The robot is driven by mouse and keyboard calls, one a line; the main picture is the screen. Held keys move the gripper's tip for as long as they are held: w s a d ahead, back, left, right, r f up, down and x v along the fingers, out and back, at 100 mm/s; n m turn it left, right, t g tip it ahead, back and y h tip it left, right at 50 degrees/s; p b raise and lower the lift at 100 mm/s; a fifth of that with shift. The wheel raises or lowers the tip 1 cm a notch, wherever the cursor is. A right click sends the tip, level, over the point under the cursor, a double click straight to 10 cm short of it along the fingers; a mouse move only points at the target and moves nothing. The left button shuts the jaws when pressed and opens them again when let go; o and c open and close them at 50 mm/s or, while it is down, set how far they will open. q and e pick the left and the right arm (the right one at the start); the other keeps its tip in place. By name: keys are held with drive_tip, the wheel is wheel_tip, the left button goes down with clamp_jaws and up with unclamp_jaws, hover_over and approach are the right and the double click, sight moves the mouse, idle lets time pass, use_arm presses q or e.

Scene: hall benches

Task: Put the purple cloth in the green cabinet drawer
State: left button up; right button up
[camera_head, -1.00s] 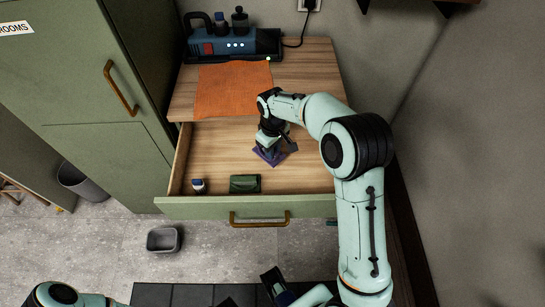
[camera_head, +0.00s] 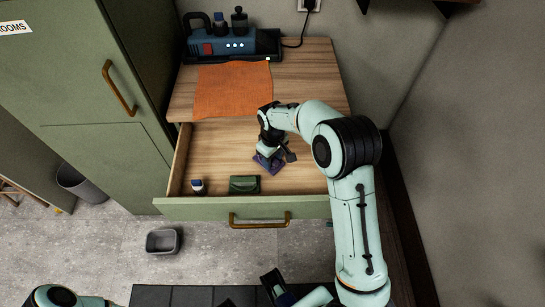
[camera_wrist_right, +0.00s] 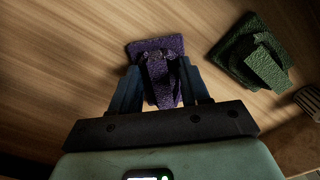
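The green cabinet drawer (camera_head: 185,208) is pulled out, its wooden inside in plain view. The purple cloth (camera_head: 277,167) lies on the drawer floor, right of centre and partly hidden by my right gripper (camera_head: 266,153). In the right wrist view the cloth (camera_wrist_right: 156,50) looks flat, with a raised fold between the blue fingers of the gripper (camera_wrist_right: 160,92). The fingers stand wide apart on either side of the fold, seemingly not pressing it.
A folded green cloth-like item (camera_head: 244,184) and a small white-and-blue object (camera_head: 198,187) lie near the drawer's front. An orange cloth (camera_head: 232,88) and a blue machine (camera_head: 232,43) are on the wooden top. A grey bin (camera_head: 163,241) stands on the floor.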

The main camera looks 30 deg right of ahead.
sight(273, 159)
wheel_tip(273, 159, up, 12)
drive_tip(key=p, duration=0.1)
drive_tip(key=shift+r+p, duration=0.2)
drive_tip(key=shift+p, duration=0.15)
idle(0.6)
